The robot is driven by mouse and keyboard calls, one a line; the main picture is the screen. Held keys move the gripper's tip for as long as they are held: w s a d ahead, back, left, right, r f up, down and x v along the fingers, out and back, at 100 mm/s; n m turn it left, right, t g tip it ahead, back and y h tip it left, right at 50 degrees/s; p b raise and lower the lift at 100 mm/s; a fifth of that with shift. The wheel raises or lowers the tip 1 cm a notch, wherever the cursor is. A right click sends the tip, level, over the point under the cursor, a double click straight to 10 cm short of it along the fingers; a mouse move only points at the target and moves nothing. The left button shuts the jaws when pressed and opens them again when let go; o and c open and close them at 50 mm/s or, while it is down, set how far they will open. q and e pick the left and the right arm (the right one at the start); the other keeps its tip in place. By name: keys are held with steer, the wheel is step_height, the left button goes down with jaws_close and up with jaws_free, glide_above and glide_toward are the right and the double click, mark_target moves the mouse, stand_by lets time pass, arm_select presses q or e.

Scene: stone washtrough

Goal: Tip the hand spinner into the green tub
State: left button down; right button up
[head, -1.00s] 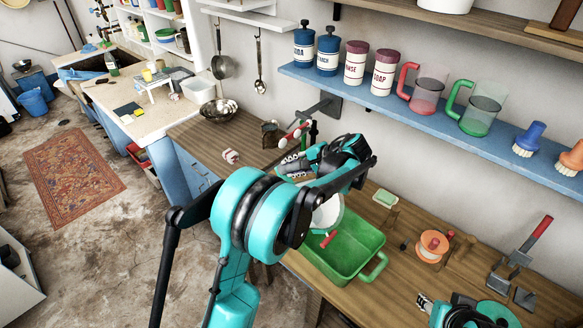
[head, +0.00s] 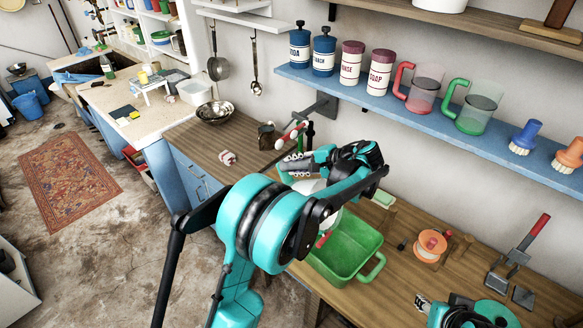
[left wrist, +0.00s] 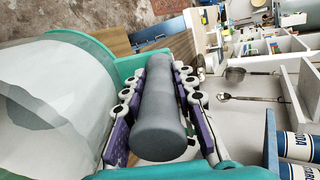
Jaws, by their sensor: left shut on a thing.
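The hand spinner (left wrist: 45,95) seems to be the pale, see-through drum with a teal rim and thick grey handle that fills the left of the left wrist view. My left gripper (left wrist: 163,130) is shut on the grey handle, fingers on both sides. The drum (head: 305,186) is mostly hidden behind my arm. A small red piece (head: 322,240) shows near its rim at the tub's left side. My right gripper (head: 424,303) is low, at the bottom edge; its jaws are unclear.
A soap block (head: 383,199), an orange-and-white spool (head: 430,246) and a red-handled tool (head: 533,235) are on the bench right of the tub. A metal bowl (head: 215,112) and a crumpled cloth (head: 228,158) are on the left. The blue shelf (head: 440,125) overhangs behind.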

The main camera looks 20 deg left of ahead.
mark_target(306, 162)
arm_select(q)
steer(key=shift+d+r, duration=0.3)
steer(key=shift+r, duration=0.05)
steer(key=shift+s+d+y, duration=0.1)
steer(key=shift+y, duration=0.2)
stand_by(0.4)
steer(key=shift+s+d+r+y+b, duration=0.1)
steer(key=shift+d+r+y+b, duration=0.35)
steer(key=shift+d, duration=0.3)
steer(key=shift+s+d+r+t+y+b, duration=0.15)
steer(key=shift+d+r+t+y+b, duration=0.15)
steer(key=shift+d+r+y+b, duration=0.25)
steer(key=shift+d, duration=0.15)
steer(key=shift+d, duration=0.1)
steer(key=shift+s+d+r+y+b, duration=0.1)
steer(key=shift+d+y+b, duration=0.2)
steer(key=shift+d, duration=0.15)
steer(key=shift+s+d+r+y+b, duration=0.1)
steer(key=shift+d+y+b, duration=0.15)
steer(key=shift+d, duration=0.15)
steer(key=shift+s+d+r+y+b, duration=0.15)
steer(key=shift+d+r+y+b, duration=0.25)
steer(key=shift+d, duration=0.4)
